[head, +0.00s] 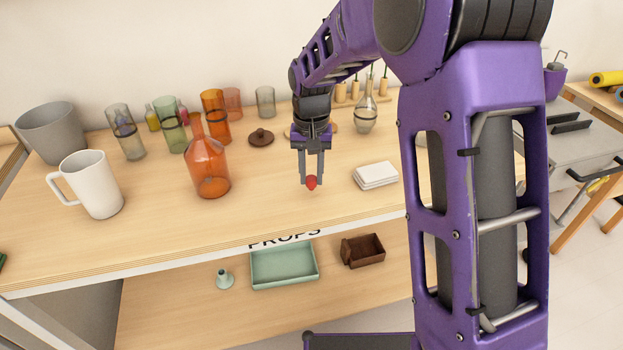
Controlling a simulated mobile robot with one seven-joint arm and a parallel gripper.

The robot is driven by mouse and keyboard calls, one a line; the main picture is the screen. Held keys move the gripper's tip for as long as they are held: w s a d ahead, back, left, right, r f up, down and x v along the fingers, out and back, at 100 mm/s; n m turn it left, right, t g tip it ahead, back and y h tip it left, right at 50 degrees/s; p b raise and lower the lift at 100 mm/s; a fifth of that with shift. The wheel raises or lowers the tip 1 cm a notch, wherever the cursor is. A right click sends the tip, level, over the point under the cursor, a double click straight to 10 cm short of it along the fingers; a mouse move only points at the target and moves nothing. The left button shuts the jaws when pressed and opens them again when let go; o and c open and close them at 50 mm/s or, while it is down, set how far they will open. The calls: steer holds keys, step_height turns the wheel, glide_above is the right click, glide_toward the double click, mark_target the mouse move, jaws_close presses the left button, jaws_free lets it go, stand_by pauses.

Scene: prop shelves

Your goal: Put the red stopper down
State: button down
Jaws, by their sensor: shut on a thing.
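The red stopper (311,184) is a small round red piece low between the fingertips of my gripper (312,180). My gripper points down and is shut on the stopper. It is over the front middle part of the wooden shelf top (275,210). I cannot tell whether the stopper touches the wood or hangs just above it. The fingers hide part of the stopper.
An orange bottle (208,165) and a white mug (95,185) stand to the left. White tiles (376,174) lie to the right. A brown lid (261,137), several coloured glasses and a clear flask (365,112) are behind. The lower shelf holds a green tray (284,268).

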mark_target(311, 179)
steer(key=shift+f, duration=0.55)
steer(key=shift+f, duration=0.15)
steer(key=c, duration=0.6)
jaws_free()
steer(key=shift+c, duration=0.2)
step_height(311, 179, up, 12)
steer(key=p, duration=0.2)
steer(key=shift+r, duration=0.2)
steer(key=shift+s, duration=0.1)
